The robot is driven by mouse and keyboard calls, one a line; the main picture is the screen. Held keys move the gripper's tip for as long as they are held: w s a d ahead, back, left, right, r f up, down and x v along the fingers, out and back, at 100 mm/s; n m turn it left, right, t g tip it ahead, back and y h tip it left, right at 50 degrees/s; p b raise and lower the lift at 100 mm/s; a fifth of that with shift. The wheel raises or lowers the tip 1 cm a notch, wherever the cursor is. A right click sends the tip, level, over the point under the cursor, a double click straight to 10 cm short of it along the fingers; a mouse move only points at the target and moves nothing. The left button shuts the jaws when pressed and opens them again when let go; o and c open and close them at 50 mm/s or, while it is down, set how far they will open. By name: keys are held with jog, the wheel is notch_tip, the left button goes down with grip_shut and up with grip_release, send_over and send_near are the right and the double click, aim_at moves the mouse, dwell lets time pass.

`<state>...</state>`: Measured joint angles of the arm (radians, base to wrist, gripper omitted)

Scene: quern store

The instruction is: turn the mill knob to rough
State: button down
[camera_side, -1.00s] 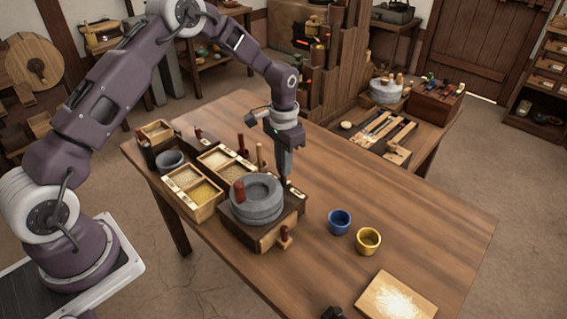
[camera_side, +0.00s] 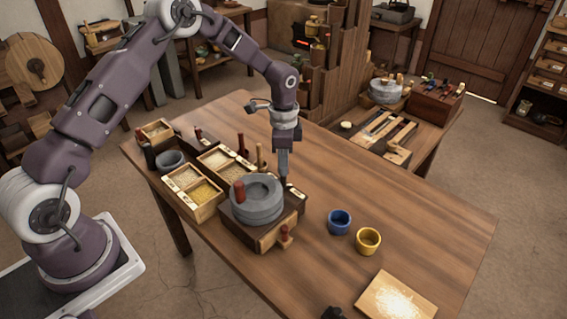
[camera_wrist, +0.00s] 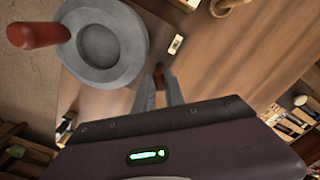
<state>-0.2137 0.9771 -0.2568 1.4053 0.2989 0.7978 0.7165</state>
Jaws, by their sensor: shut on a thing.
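The stone mill (camera_side: 257,199) sits on a dark wooden base on the table, with a red upright handle (camera_side: 239,191) on its left. The mill (camera_wrist: 102,45) and its red handle (camera_wrist: 38,35) also show in the wrist view. My gripper (camera_side: 283,180) points down at the mill's back right edge. In the wrist view my gripper (camera_wrist: 160,82) is shut on a small reddish-brown knob (camera_wrist: 159,72) beside the stone. A small pale label plate (camera_wrist: 176,44) lies near the knob. Its marking is too small to read, so the setting cannot be told.
Grain boxes (camera_side: 193,192) stand left of the mill. A blue cup (camera_side: 339,222), a yellow cup (camera_side: 368,241) and a board with flour (camera_side: 397,301) are to its right. A wooden drawer with a knob (camera_side: 284,236) faces front.

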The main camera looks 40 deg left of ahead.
dwell(0.4)
jog(key=c, duration=1.4)
grip_release()
jog(key=shift+r, duration=0.15)
notch_tip(320, 180, up, 6)
jog(key=shift+r, duration=0.45)
